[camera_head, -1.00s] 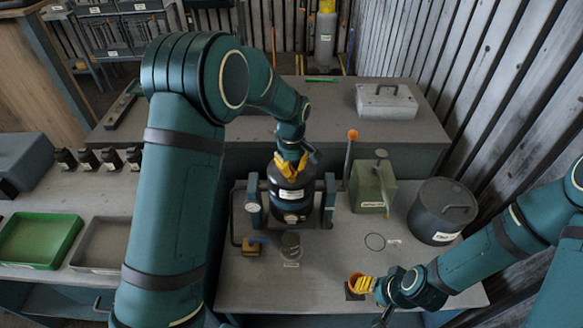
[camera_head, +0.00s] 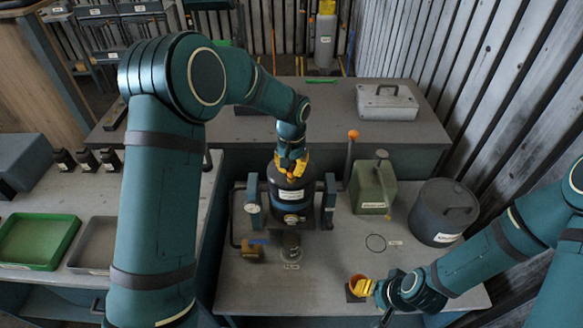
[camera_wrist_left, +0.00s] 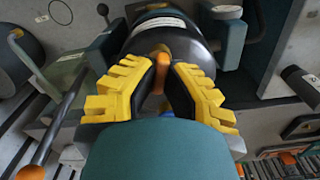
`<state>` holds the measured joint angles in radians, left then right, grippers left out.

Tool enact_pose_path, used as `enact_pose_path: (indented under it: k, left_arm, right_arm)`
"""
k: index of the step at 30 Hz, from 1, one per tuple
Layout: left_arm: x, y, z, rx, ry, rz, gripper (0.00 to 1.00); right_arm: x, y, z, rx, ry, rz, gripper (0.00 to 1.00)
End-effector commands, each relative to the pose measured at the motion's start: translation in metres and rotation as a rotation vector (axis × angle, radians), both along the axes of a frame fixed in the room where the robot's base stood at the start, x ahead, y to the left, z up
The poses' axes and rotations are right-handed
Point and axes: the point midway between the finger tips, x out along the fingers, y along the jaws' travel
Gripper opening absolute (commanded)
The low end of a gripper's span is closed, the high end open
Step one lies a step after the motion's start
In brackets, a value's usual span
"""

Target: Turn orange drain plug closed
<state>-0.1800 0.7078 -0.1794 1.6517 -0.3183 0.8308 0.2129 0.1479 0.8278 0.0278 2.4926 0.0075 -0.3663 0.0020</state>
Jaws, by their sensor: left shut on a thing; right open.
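The black blower housing (camera_head: 290,196) stands upright on the bench, with a white label on its front. My left gripper (camera_head: 291,168) is over the housing's top, fingers pointing down. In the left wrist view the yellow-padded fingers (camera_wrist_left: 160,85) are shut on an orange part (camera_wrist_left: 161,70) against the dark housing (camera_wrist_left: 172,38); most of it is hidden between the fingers. I cannot tell for certain that it is the drain plug. My right gripper (camera_head: 366,288) is open at the bench's front right, beside a small orange-rimmed cup (camera_head: 355,281); contact is unclear.
A lever with an orange knob (camera_head: 352,135), a green can (camera_head: 373,188) and a dark lidded pot (camera_head: 443,213) stand right of the housing. The bench front middle is clear.

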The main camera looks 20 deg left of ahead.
Motion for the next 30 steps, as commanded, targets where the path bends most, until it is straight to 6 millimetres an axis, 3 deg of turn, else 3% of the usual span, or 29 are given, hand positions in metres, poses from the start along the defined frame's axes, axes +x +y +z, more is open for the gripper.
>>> enact_pose_path:
  k: [30]
  left_arm:
    - [-0.0011,0.0004,-0.0014,-0.001,0.004,-0.939,0.00]
  right_arm:
    - [-0.0003,-0.0002,0.0048,0.001,0.000,0.000,0.46]
